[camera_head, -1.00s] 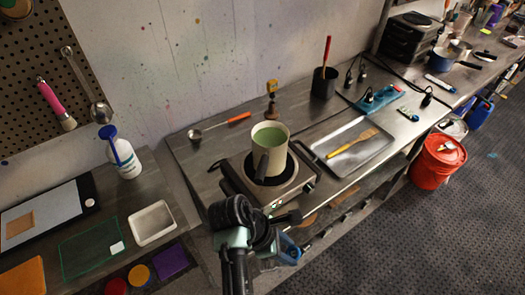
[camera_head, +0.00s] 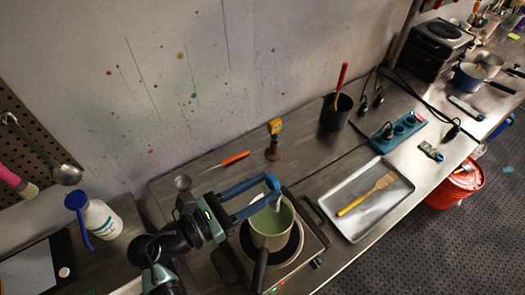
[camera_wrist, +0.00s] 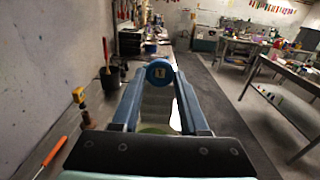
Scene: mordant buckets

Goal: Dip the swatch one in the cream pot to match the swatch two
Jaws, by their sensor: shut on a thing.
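The cream pot (camera_head: 268,241), with pale green liquid (camera_head: 271,219) in it, stands on the hot plate in the head view. My gripper (camera_head: 271,181) is above the pot's rim, shut on swatch one. A small pale piece of the swatch (camera_head: 278,204) hangs below the fingers over the liquid. I cannot tell whether its lower edge touches the liquid. Some green (camera_wrist: 157,130) shows below in the wrist view. I cannot make out swatch two.
The hot plate (camera_head: 303,264) is under the pot. A metal tray (camera_head: 377,219) with a yellow-handled brush (camera_head: 366,195) lies to the right.

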